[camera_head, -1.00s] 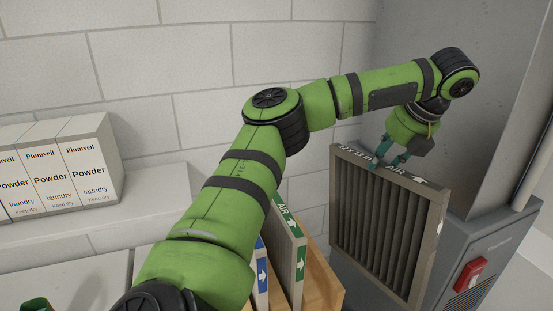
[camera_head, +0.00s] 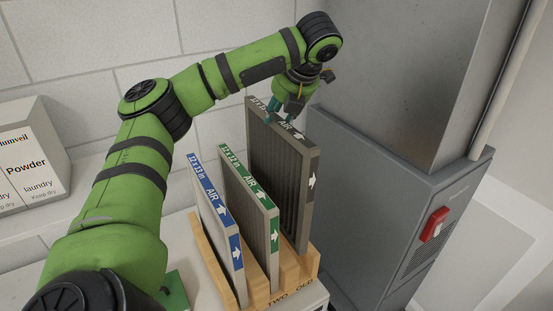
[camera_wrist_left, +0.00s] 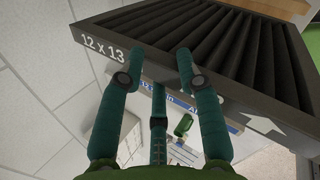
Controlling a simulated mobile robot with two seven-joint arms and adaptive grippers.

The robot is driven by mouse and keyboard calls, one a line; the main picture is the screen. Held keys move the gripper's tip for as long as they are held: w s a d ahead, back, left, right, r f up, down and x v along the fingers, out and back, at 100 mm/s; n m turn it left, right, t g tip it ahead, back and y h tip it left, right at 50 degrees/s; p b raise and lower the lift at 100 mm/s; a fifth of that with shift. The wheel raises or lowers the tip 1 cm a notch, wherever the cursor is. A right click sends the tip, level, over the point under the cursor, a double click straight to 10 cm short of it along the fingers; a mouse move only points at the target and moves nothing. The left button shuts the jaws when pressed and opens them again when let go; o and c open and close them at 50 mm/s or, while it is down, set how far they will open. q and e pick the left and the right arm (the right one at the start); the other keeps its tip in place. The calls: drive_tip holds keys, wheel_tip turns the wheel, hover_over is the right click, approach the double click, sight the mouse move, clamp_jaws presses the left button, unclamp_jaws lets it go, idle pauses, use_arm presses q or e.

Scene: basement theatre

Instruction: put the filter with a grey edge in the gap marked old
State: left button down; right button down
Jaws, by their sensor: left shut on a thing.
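The filter with a grey edge (camera_head: 285,178) is dark and pleated, with white AIR lettering and arrows. My left gripper (camera_head: 274,112) is shut on its top edge; in the wrist view the left gripper's teal fingers (camera_wrist_left: 160,72) lie against the printed edge of the filter (camera_wrist_left: 215,55). The filter hangs upright over the right end of the wooden rack (camera_head: 312,265). Its lower front corner is close to the gap marked OLD (camera_head: 304,283); I cannot tell whether its bottom is inside. My right gripper is not in view.
A blue-edged filter (camera_head: 217,225) and a green-edged filter (camera_head: 249,210) stand in the rack's other gaps, left of the held one. A grey metal unit (camera_head: 385,200) with a red switch (camera_head: 434,223) stands close on the right. Powder boxes (camera_head: 30,165) are at left.

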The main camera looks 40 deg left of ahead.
use_arm(q)
drive_tip(key=p, duration=0.1)
hover_over(275, 174)
drive_tip(key=w+a, duration=0.1)
drive_tip(key=w, duration=0.2)
drive_tip(key=f, duration=0.7)
drive_tip(key=shift+s+a, duration=0.2)
drive_tip(key=shift+s+d+f+p, duration=0.1)
drive_tip(key=shift+f+p, duration=0.2)
drive_tip(key=shift+f, duration=0.4)
wheel_tip(275, 174, down, 3)
drive_tip(key=shift+f+p, duration=0.1)
drive_tip(key=shift+p, duration=0.4)
drive_tip(key=shift+f, duration=0.1)
drive_tip(key=c, duration=0.8)
unclamp_jaws()
drive_tip(key=shift+f, duration=0.1)
drive_tip(key=shift+c, duration=0.2)
